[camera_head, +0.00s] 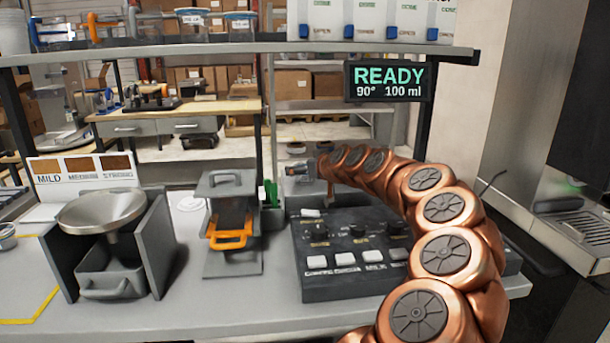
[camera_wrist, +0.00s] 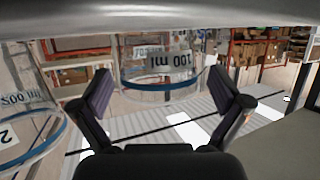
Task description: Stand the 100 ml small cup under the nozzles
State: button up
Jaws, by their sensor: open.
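A clear 100 ml cup (camera_wrist: 160,68) with a blue band shows in the wrist view, its label upside down in the picture. It lies between and beyond my two fingers. My gripper (camera_wrist: 160,85) is open, with dark finger pads on either side of the cup and a visible gap to each. I cannot tell how deep the cup sits between them. In the head view, my copper arm reaches toward the back of the counter, and its fingers cannot be made out. The nozzles cannot be made out; a machine with a drip grate (camera_head: 575,226) stands at the right.
A larger cup labelled 200 ml (camera_wrist: 25,105) is close on the left in the wrist view. The upper shelf (camera_head: 150,50) holds several containers. A button panel (camera_head: 340,285), a funnel stand (camera_head: 110,235) and an orange-handled holder (camera_head: 232,240) occupy the counter.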

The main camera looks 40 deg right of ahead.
jog(key=shift+w, duration=0.1)
jog(key=shift+c, duration=0.4)
jog(key=c, duration=1)
jog(key=shift+c, duration=0.2)
jog(key=shift+d+r, duration=0.1)
jog(key=shift+r, duration=1.7)
jog(key=shift+s+a, duration=0.35)
jog(key=shift+s, duration=0.05)
jog(key=s+a+r+b, duration=0.1)
jog(key=s+a+b, duration=0.1)
jog(key=s+a, duration=0.7)
jog(key=s, duration=0.3)
jog(key=shift+r, duration=0.15)
